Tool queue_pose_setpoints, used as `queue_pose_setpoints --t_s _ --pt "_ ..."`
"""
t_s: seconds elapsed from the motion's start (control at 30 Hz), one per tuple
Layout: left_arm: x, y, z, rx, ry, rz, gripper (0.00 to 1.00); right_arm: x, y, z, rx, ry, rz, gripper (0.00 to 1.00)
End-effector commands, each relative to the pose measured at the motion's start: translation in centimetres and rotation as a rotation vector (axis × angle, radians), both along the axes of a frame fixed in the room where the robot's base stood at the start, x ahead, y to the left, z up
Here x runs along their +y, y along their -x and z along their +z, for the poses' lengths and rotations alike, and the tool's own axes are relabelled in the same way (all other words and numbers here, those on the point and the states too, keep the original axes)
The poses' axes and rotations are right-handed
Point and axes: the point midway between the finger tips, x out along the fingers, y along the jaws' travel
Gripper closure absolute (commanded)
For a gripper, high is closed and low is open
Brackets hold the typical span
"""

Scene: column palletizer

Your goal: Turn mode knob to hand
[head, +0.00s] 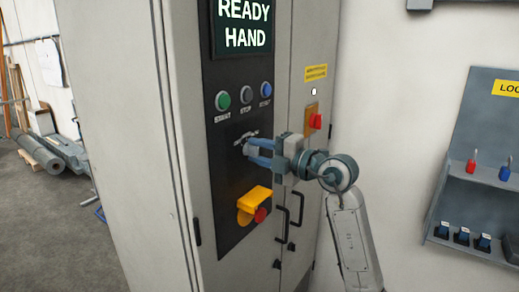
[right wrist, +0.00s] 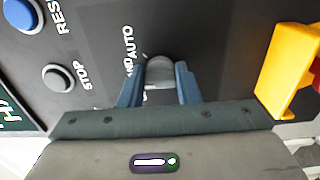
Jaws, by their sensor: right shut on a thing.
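The mode knob (right wrist: 159,72) is a small grey knob on the dark control panel (head: 226,180), with partly hidden lettering beside it that includes "AUTO". My right gripper (right wrist: 159,88) is shut on the knob, its two blue fingers on either side of it. In the head view the right gripper (head: 252,152) reaches the panel from the right, and its fingers mostly hide the knob. The display (head: 243,28) above reads "READY HAND". My left gripper is not in view.
Green START (head: 222,100), grey STOP (head: 246,94) and blue RESET (head: 266,90) buttons sit above the knob. A yellow-shrouded red button (head: 254,203) sits below. A red switch (head: 315,121) and black door handles are to the right. A wall shelf (head: 480,185) holds padlocks.

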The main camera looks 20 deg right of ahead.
Motion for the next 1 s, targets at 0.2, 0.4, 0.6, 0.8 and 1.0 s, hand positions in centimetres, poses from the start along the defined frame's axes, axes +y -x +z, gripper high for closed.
queue_pose_setpoints --t_s 0.2,0.4,0.6,0.8,1.0 --pt "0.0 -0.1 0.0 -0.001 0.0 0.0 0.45 0.0 0.0 -0.1 0.001 0.001 0.0 0.93" --pt "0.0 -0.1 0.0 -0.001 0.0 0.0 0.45 0.0 0.0 -0.1 0.0 0.001 0.0 0.49" --pt "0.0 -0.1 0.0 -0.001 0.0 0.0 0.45 0.0 0.0 0.0 0.0 0.001 0.0 0.49" --pt "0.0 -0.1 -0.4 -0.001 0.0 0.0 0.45 -0.7 0.6 -0.2 0.0 0.004 -0.004 0.49" --pt "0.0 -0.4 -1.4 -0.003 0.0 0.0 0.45 -2.4 2.9 -0.4 -0.001 0.007 -0.004 0.49"
